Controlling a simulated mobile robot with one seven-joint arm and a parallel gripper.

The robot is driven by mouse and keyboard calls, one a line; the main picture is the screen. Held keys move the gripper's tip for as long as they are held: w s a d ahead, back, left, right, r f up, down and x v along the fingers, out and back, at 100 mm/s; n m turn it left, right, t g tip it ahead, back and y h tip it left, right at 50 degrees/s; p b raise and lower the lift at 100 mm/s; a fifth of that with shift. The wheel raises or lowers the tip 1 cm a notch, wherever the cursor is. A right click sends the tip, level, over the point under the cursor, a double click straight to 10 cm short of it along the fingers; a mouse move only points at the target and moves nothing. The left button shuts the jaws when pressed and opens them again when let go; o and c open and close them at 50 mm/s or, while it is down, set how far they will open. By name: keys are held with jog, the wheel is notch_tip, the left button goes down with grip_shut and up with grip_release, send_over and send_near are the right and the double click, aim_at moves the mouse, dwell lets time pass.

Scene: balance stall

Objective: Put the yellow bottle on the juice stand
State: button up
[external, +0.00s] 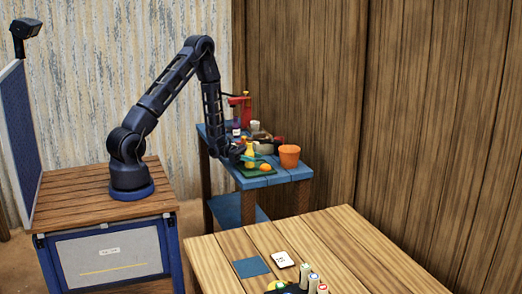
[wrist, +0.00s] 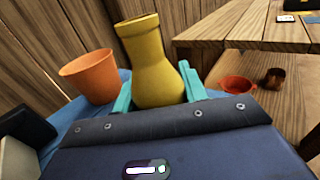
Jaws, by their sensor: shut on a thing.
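The yellow bottle (wrist: 153,55) stands between the two teal fingers of my gripper (wrist: 157,92) in the wrist view. The fingers are shut on its wide lower body, and its narrow neck rises above them. In the external view the yellow bottle (external: 250,157) is small and upright, with my gripper (external: 245,158) at its side over the blue table (external: 283,177). I cannot tell whether its base touches the surface below. No part is clearly marked as the juice stand; a red upright device (external: 240,102) stands at the back of the blue table.
An orange cup (external: 289,156) stands close to the right of the bottle. An orange fruit (external: 265,167) and a green board (external: 256,172) are near the bottle. A dark bottle (external: 236,129) is behind. A wooden table (external: 330,237) in front holds a blue square (external: 251,267) and a white card (external: 283,259).

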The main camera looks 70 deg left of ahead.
jog(key=shift+f, duration=0.55)
jog(key=shift+f, duration=0.2)
jog(key=o, duration=1.2)
jog(key=shift+r, duration=0.15)
